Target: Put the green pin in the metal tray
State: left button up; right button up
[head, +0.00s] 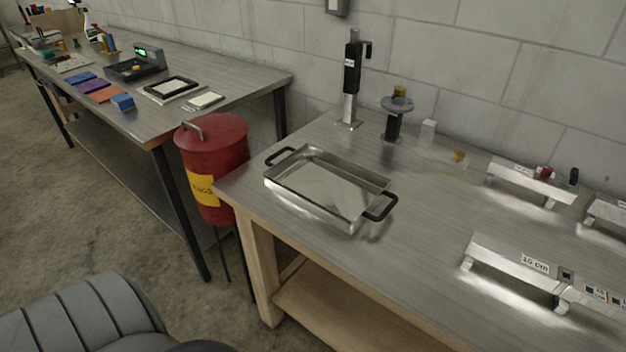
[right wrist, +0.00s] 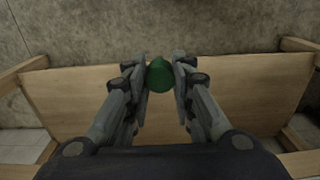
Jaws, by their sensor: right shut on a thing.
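The metal tray (head: 318,187) is a shallow rectangular pan with two black handles. It stands on the near left part of the metal-topped workbench in the head view, and its inside looks empty. The green pin (right wrist: 160,75) shows in the right wrist view as a round green end between the fingertips of my right gripper (right wrist: 160,78). That gripper is shut on the pin, with a wooden shelf and the floor below it. Neither gripper shows in the head view, so where the pin is relative to the tray cannot be told.
A black upright device (head: 351,75) and a round-topped stand (head: 396,105) are behind the tray. Aluminium rails (head: 515,265) lie at the right. A red bin (head: 212,165) stands left of the workbench (head: 410,250).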

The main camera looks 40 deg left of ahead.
aim_at(331, 194)
jog(key=j, duration=1.2)
jog(key=i+j, duration=0.15)
jog(key=j, duration=1.05)
